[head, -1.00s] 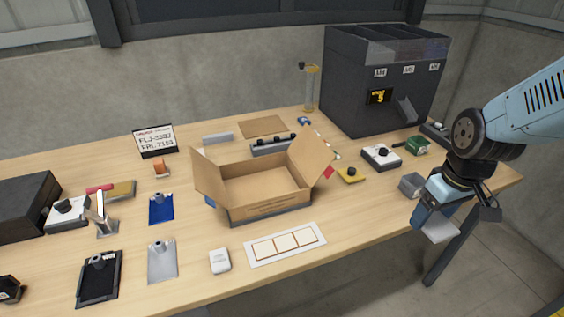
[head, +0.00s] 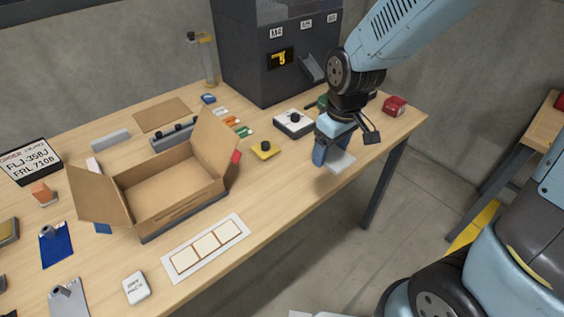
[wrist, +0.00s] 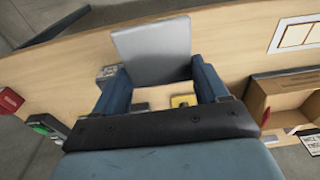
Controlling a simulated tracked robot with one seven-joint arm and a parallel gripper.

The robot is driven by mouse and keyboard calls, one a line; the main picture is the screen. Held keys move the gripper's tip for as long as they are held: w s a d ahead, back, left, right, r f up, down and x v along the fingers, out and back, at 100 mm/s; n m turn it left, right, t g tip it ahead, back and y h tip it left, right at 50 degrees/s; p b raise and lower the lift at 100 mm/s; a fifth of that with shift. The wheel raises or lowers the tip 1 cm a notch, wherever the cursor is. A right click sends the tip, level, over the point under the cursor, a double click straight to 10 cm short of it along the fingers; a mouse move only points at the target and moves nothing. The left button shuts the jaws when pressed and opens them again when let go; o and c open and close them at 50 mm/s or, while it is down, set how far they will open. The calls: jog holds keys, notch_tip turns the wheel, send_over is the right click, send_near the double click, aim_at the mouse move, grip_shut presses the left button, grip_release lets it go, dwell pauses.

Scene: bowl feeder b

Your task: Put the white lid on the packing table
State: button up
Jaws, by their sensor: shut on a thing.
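The white lid is a flat pale square, seen in the head view (head: 341,162) and in the wrist view (wrist: 152,45). My gripper (head: 330,152) is shut on it; its two blue fingers (wrist: 152,72) stand at opposite sides of the lid in the wrist view. The lid overlaps the front right edge of the long wooden table (head: 290,190) in the head view. Its height above the wood is hard to tell. A second wooden table (head: 541,140) shows partly at the right edge. No label tells which is the packing table.
An open cardboard box (head: 165,185) stands left of my gripper, with a white three-panel strip (head: 207,247) before it. A dark feeder cabinet (head: 275,55) stands behind. A white device (head: 294,122), yellow block (head: 265,149) and red block (head: 395,105) lie nearby. Bare wood lies between strip and gripper.

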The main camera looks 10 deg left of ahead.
jog(key=w+a+f, duration=0.2)
jog(key=a+f, duration=0.1)
jog(key=a, duration=0.3)
send_over(290, 174)
notch_tip(290, 174, down, 5)
jog(key=shift+w+d+f, duration=0.1)
jog(key=shift+d+f, duration=0.05)
jog(key=shift+f, duration=0.05)
notch_tip(290, 174, down, 3)
jog(key=shift+w+f, duration=0.1)
jog(key=shift+s+f, duration=0.2)
jog(key=shift+f, duration=0.2)
jog(key=shift+f, duration=0.1)
jog(key=o, duration=1)
jog(key=shift+s+d, duration=0.1)
jog(key=shift+s, duration=0.05)
jog(key=shift+o, duration=0.4)
jog(key=shift+r, duration=0.25)
jog(key=r, duration=1.2)
jog(key=shift+s+d+r, duration=0.1)
jog(key=shift+d+r, duration=0.15)
